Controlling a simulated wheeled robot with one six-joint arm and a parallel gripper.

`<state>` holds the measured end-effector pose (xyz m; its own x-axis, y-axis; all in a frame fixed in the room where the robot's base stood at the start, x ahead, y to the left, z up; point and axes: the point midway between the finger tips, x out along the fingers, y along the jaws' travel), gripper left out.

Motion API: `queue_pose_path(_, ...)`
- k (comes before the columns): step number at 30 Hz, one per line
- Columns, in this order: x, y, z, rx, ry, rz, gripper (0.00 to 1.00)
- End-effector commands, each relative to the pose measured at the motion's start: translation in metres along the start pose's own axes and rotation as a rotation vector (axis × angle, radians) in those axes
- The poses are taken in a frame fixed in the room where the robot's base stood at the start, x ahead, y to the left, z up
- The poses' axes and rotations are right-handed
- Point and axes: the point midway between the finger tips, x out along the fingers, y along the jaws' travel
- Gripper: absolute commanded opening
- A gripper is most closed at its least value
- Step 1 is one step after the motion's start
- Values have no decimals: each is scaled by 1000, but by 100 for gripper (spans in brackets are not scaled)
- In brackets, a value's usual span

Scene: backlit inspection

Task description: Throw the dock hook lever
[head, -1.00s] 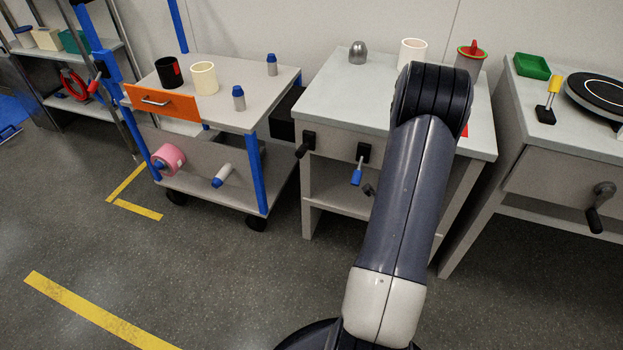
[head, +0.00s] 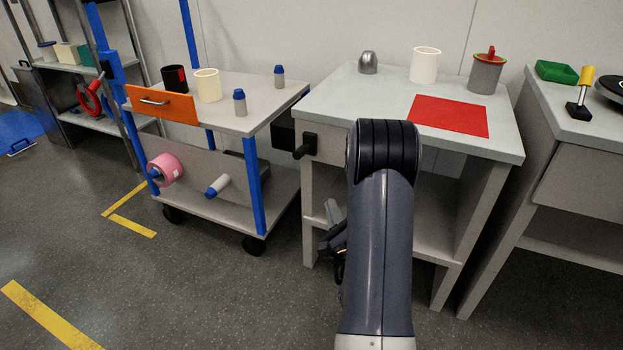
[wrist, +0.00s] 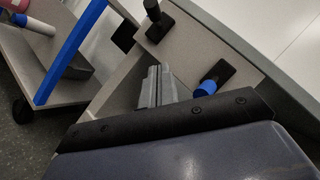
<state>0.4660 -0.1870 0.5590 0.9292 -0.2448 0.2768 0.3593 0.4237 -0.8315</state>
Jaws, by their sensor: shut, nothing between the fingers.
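A black lever (head: 304,146) is mounted on the front left of the grey workbench, beside the cart. It also shows at the top of the wrist view (wrist: 157,20). A second lever with a blue grip (wrist: 213,78) is on the same bench front; my arm hides it in the head view. No label shows which is the dock hook lever. My gripper (head: 333,230) is below the bench top in front of the bench, partly behind my arm. In the wrist view its grey fingers (wrist: 155,86) are together and empty, apart from both levers.
The cart (head: 250,118) with an orange drawer stands left of the bench, a black block (head: 283,135) between them. The workbench top (head: 380,90) carries a red mat, a grey dome, a white cup and a lidded pot. Another table (head: 575,130) stands at right. Floor in front is clear.

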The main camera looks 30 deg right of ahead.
Motion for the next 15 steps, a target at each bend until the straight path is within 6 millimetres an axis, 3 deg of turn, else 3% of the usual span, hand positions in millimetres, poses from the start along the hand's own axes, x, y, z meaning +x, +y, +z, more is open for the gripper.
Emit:
queue_pose_path(7, 17, -1, 6, 12, -25, -13, 0)
queue_pose_path(15, 74, -1, 6, 11, -24, -14, 0)
